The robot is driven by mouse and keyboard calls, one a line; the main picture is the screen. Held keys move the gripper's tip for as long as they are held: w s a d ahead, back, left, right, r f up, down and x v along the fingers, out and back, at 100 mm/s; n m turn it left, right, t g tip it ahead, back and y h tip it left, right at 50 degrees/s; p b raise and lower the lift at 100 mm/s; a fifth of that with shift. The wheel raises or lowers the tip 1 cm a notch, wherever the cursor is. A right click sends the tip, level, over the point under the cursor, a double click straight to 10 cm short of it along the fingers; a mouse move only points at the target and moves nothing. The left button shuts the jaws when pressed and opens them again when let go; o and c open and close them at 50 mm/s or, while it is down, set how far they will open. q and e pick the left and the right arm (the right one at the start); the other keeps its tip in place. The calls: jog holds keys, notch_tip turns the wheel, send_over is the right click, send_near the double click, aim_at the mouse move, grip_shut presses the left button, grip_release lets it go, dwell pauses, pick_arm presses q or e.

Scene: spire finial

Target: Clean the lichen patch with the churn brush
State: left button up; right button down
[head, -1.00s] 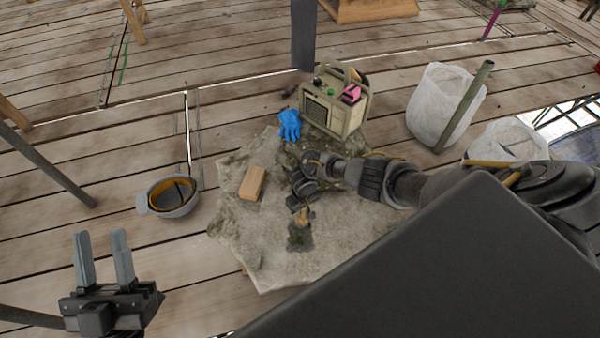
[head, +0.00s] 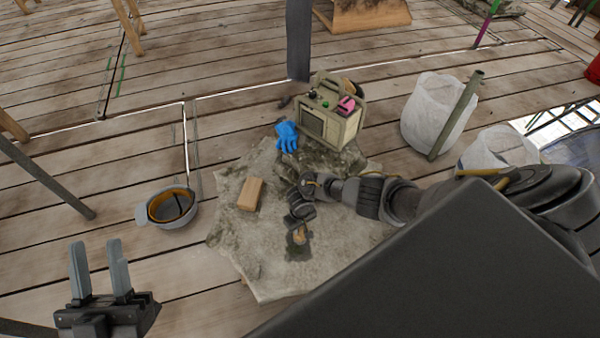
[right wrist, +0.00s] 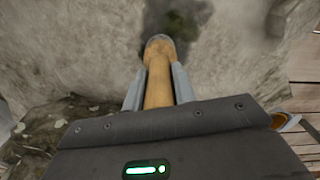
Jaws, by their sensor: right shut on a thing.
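The stone slab (head: 235,240) lies on the plank deck. A dark green-black lichen patch (head: 296,254) is on its near part. My right gripper (head: 300,218) is over the slab, shut on the churn brush (head: 299,236), whose pale wooden part shows over the patch. In the right wrist view the brush (right wrist: 158,85) is a wooden rod between the two fingers, and the blurred dark patch (right wrist: 180,18) lies beyond its rounded end. The bristles are not clear, nor whether the brush touches the stone. My left gripper (head: 102,270) is open and empty at the lower left.
A wooden block (head: 250,194) and blue glove (head: 287,136) lie on the slab. A beige machine (head: 330,118) stands at its back edge. A grey bowl-like helmet (head: 172,207) sits left, white sacks (head: 432,112) right. A grey post (head: 299,40) stands behind.

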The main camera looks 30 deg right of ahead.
jog(key=shift+s+a+p, duration=0.4)
jog(key=shift+s+p, duration=0.2)
jog(key=shift+s, duration=0.1)
jog(key=shift+s+a+p, duration=0.35)
jog(key=shift+s+p, duration=0.25)
jog(key=shift+s, duration=0.1)
jog(key=shift+s+a+p, duration=0.35)
jog(key=shift+s+p, duration=0.2)
jog(key=shift+s, duration=0.1)
jog(key=shift+s+a+p, duration=0.35)
jog(key=shift+s+p, duration=0.15)
jog(key=shift+s, duration=0.15)
jog(key=shift+s+a+p, duration=0.4)
jog(key=shift+s, duration=0.25)
jog(key=shift+s+a+p, duration=0.35)
jog(key=shift+s+p, duration=0.05)
jog(key=shift+s, duration=0.25)
jog(key=shift+d, duration=0.15)
jog(key=shift+s+d+p, duration=0.35)
jog(key=shift+d, duration=0.4)
